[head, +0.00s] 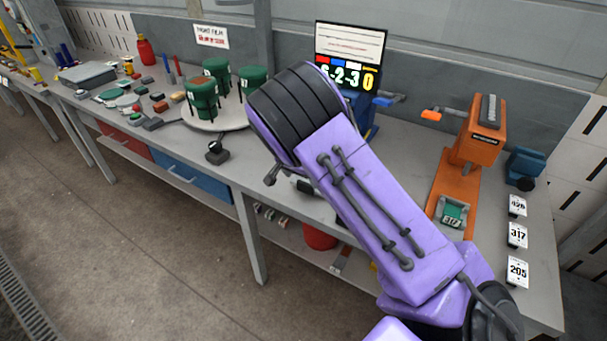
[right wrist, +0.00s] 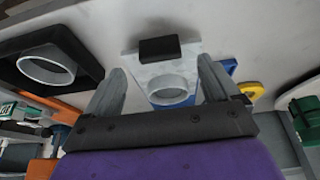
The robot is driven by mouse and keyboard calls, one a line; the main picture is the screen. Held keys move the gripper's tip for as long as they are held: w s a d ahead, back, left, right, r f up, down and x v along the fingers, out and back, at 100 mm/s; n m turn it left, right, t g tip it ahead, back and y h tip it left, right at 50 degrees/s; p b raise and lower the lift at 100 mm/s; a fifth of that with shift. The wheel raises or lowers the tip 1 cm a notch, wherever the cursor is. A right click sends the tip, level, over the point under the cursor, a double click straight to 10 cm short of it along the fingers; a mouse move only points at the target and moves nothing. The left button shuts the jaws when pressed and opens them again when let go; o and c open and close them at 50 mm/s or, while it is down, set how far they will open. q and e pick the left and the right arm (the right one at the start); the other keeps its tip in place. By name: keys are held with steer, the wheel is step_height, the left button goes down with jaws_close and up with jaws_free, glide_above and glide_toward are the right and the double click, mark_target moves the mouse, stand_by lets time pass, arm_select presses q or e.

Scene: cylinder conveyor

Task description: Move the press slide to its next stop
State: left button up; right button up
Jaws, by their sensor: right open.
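The orange press (head: 482,130) stands at the right of the bench, with an orange bed running toward the front. A grey carriage on this bed, perhaps the press slide (head: 466,208), holds a green block (head: 453,214) marked with a number. My right arm crosses the middle of the head view and mostly hides its gripper. In the right wrist view my right gripper (right wrist: 160,66) is open, its two grey fingers apart. Beyond them is a pale plate with a round ring (right wrist: 168,88) and a black block (right wrist: 160,49); I cannot tell whether the fingers touch anything. My left gripper is not in view.
A screen (head: 349,50) with coloured figures stands at the back. Green canisters (head: 204,95) stand on a round plate (head: 232,118) left of my arm. Number cards (head: 517,236) lie at the right edge, and a blue device (head: 524,168) stands beside the press.

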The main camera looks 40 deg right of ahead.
steer(key=v, duration=0.6)
steer(key=shift+b, duration=0.45)
steer(key=shift+a, duration=0.15)
